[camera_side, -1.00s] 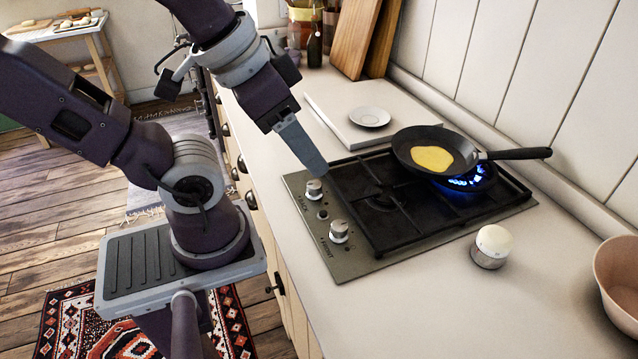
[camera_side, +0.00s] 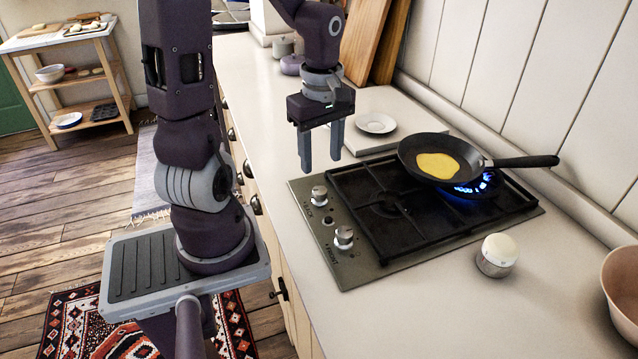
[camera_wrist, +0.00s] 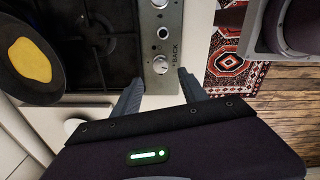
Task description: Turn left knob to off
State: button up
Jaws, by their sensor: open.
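The hob (camera_side: 345,270) has two silver knobs along its control strip. The far knob (camera_side: 319,195), the left one when facing the hob from my base, stands upright. The near knob (camera_side: 343,238) is closer to the camera. My gripper (camera_side: 322,161) is open and points down, empty, above and just beyond the far knob in the side view. In the wrist view, the knob labelled BACK (camera_wrist: 161,65) lies just ahead of the gap between my fingers (camera_wrist: 161,77), apart from both. The other knob is partly cut off at the top.
A black pan (camera_side: 410,165) with a yellow pancake (camera_side: 438,166) sits over a lit blue flame (camera_side: 480,183), its handle pointing right. Space above the knobs is clear.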

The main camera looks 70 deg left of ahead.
aim_at(319, 189)
jog(key=shift+a+f+n, duration=0.3)
jog(key=shift+f+n, duration=0.15)
jog(key=shift+f, duration=0.1)
jog(key=shift+a+f+n, duration=0.25)
jog(key=shift+f+n, duration=0.2)
jog(key=shift+f, duration=0.1)
notch_tip(319, 189, down, 6)
jog(key=shift+f, duration=0.1)
grip_shut()
